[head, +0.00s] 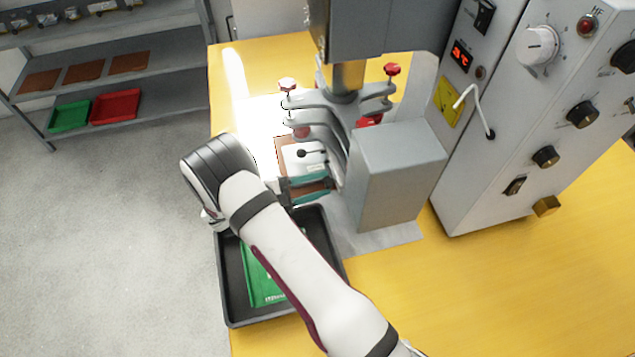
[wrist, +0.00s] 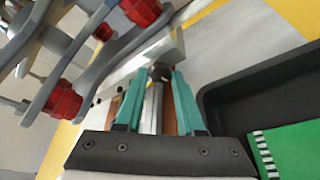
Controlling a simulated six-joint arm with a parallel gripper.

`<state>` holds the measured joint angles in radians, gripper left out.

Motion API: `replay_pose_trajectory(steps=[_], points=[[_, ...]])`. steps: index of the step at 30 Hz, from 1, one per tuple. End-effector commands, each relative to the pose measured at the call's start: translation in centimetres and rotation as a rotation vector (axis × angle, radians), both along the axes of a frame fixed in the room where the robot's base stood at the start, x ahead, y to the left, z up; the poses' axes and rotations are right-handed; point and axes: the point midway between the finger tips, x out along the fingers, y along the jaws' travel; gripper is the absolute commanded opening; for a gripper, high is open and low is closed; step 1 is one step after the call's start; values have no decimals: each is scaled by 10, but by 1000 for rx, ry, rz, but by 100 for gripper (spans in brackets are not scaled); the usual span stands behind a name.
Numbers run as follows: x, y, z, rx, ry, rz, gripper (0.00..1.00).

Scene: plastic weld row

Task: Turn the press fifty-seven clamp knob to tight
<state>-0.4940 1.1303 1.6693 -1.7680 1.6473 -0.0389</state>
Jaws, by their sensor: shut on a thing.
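My gripper (wrist: 161,80) has two teal fingers. It is shut on a small dark knob (wrist: 160,72) that shows between the fingertips. A silver bar (wrist: 152,105) and a strip of brown plate show behind it between the fingers. In the head view my gripper (head: 326,184) reaches in low at the left side of the press (head: 335,105), beside its grey block. The held knob is hard to make out there. No marking of its turn position can be read. A separate black ball knob (head: 301,153) sits just above the fingers on a pale plate.
A black tray (head: 227,290) with a green piece (head: 258,275) lies under my arm. Red knobs (head: 392,69) stand on the press arms, close to my gripper's left in the wrist view. A control cabinet (head: 470,180) stands at right. The yellow bench (head: 480,300) is clear in front.

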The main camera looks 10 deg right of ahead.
Motion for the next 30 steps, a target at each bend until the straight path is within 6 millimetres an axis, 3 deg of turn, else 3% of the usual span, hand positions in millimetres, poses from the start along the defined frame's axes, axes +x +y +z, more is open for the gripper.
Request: replay_pose_trajectory(steps=[20,21,26,30], points=[[-1,0,0,0,-76,0,0],[-1,0,0,0,-75,0,40],[-1,0,0,0,-75,0,67],[-1,0,0,0,-75,0,67]])
